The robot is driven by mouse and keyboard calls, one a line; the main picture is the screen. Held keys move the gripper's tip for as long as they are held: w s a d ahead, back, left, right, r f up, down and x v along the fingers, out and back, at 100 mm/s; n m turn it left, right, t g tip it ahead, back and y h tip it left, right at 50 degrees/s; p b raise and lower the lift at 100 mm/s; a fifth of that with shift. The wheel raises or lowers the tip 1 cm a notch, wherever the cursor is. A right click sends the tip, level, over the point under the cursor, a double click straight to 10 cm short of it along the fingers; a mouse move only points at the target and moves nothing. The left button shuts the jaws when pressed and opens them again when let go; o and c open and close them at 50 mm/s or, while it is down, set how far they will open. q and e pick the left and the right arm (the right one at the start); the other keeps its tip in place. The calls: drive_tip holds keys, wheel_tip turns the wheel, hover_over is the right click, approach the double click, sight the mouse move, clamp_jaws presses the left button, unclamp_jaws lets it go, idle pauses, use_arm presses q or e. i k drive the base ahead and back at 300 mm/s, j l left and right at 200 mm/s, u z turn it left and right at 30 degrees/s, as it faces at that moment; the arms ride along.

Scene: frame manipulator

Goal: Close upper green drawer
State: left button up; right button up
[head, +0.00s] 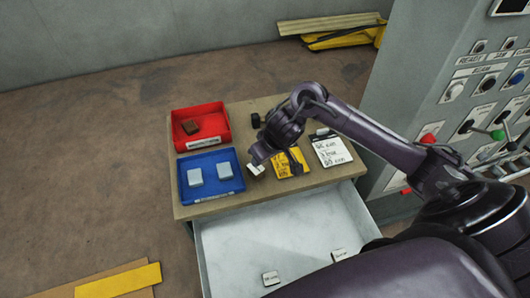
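A drawer (245,245) is pulled well out from the front of a wooden-topped cabinet (250,202). Its inside looks pale grey, and no green shows on the parts in view. Its front panel is outside the picture or hidden behind my arm. My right gripper (268,158) hangs over the cabinet top, behind the drawer. A small white piece (257,169) shows at its tip; I cannot tell whether it is held. My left gripper is not in view.
Two small white blocks (271,278) (339,255) lie in the drawer. On top are a red tray (176,120), a blue tray (207,158) with two pale blocks, a yellow note (282,170) and a white note (332,151). A control panel (420,60) stands at right.

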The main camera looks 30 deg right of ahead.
sight(296, 236)
drive_tip(key=k, duration=1.5)
